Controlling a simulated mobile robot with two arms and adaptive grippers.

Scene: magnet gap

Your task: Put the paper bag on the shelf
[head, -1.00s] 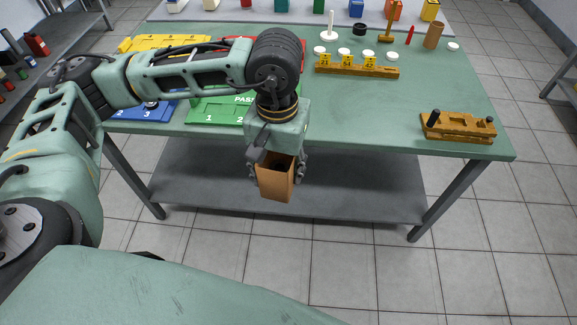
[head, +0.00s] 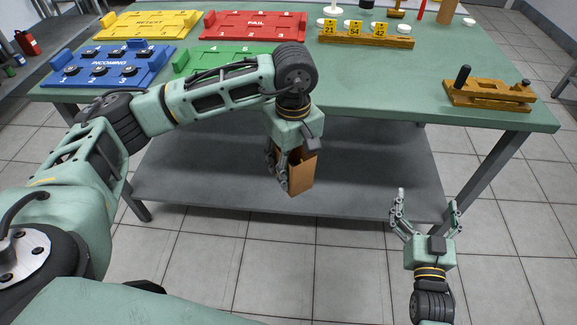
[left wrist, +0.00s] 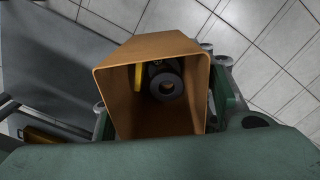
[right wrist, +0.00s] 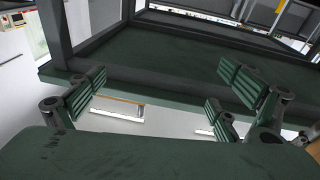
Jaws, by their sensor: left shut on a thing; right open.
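The paper bag (head: 302,177) is brown and open at the top. My left gripper (head: 290,168) is shut on it and holds it in the air below the table's front edge. In the left wrist view the bag (left wrist: 119,100) shows a dark ring-shaped thing (left wrist: 166,87) and a yellow thing (left wrist: 138,78) inside. The grey lower shelf (head: 215,185) lies under the table, behind the bag in the head view; its visible part is bare. My right gripper (head: 426,212) is open and empty, to the right of the bag. Its spread fingers show in the right wrist view (right wrist: 165,95).
The green tabletop (head: 390,95) overhangs the shelf. A table leg (head: 487,172) stands at the right. On top are blue (head: 160,57), yellow (head: 150,24), red (head: 255,25) and green (head: 228,61) trays and a wooden fixture (head: 490,95). Tiled floor is clear in front.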

